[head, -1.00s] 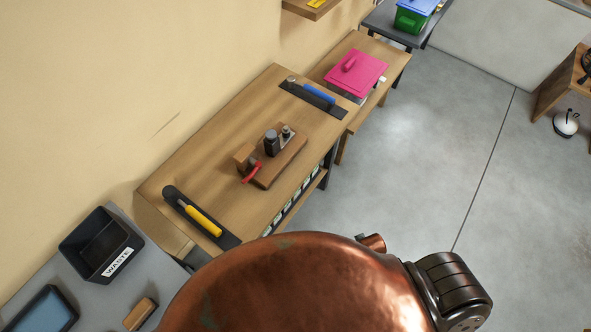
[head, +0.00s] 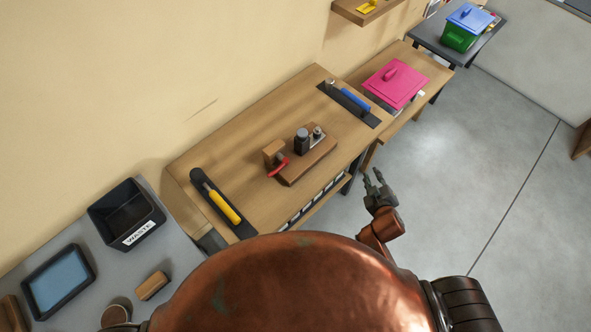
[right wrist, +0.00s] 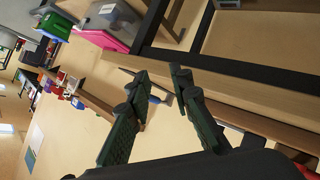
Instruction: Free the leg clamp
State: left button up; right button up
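A small clamp fixture (head: 305,164) sits on the middle of the wooden workbench. It has a wooden base, an upright wooden block at its left, a red handle (head: 278,167) at the front, and a dark cylinder (head: 302,140) with a metal part on top. My right gripper (head: 373,177) is beside the bench's right front edge, over the floor and apart from the fixture. Its two fingers stand apart with nothing between them, as the right wrist view (right wrist: 158,82) also shows. My left gripper is not in view.
A yellow-handled tool (head: 222,205) lies on a dark mat at the bench's left end. A blue-handled tool (head: 354,101) lies at the far end. A pink lidded box (head: 396,84) stands beyond. A black waste bin (head: 125,214) stands left. Floor at right is clear.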

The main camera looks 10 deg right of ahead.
jog(key=w+a+r+n+t+y, duration=0.4)
jog(key=w+a+r+n, duration=0.2)
jog(key=a+r, duration=0.1)
jog(key=n+g+y, duration=0.8)
jog(key=n+y, duration=0.4)
jog(key=n, duration=0.5)
send_near(277, 172)
jog(key=x, duration=0.3)
jog(key=shift+w+a+f, duration=0.1)
jog(key=shift+a+f, duration=0.05)
jog(key=shift+a, duration=0.15)
jog(key=x, duration=0.6)
jog(key=shift+w+a+f, duration=0.15)
jog(key=shift+w+a, duration=0.2)
jog(key=shift+a, duration=0.25)
jog(key=shift+c, duration=0.3)
grip_shut()
